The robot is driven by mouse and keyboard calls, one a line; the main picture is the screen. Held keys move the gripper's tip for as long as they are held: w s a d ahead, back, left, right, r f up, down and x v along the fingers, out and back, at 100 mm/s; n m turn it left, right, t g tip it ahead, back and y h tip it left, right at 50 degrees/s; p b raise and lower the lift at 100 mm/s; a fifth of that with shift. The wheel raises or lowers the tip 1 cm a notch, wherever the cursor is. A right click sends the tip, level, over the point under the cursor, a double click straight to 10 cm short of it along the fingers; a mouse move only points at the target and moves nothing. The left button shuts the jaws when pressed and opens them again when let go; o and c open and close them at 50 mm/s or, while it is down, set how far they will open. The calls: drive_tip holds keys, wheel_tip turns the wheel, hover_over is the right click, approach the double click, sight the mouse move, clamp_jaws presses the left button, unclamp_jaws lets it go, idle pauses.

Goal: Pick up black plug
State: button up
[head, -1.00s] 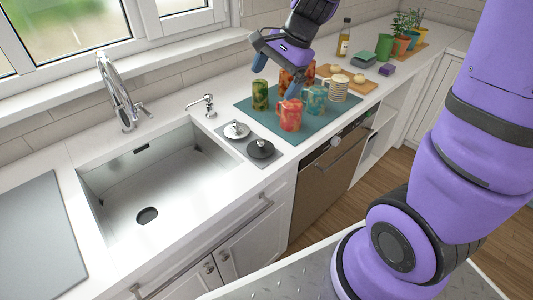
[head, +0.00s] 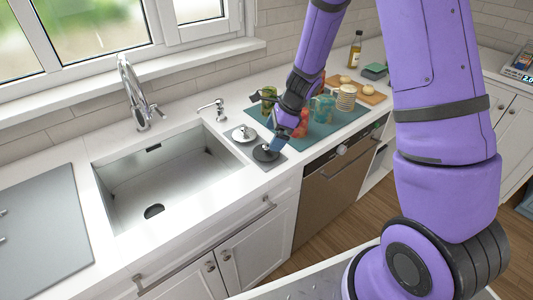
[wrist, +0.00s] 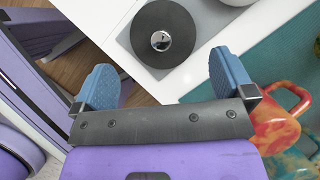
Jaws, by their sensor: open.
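The black plug (head: 266,153) is a round dark disc with a small metal knob. It lies on a grey mat (head: 238,148) right of the sink, beside a white and silver plug (head: 244,134). In the wrist view the black plug (wrist: 163,34) shows at the top middle, ahead of the fingertips and roughly between their lines. My gripper (head: 277,145) is low over the mat at the black plug in the head view. In the wrist view my gripper (wrist: 165,82) has its two blue fingers wide apart with nothing between them.
The sink (head: 165,180) is open at the left. Several mugs stand on a teal mat (head: 330,132) to the right, with a red-orange mug (wrist: 277,120) close to the right finger. The counter's front edge runs just below the plug.

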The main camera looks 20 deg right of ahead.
sight(266, 148)
drive_tip(key=shift+x, duration=3.2)
drive_tip(key=c, duration=0.6)
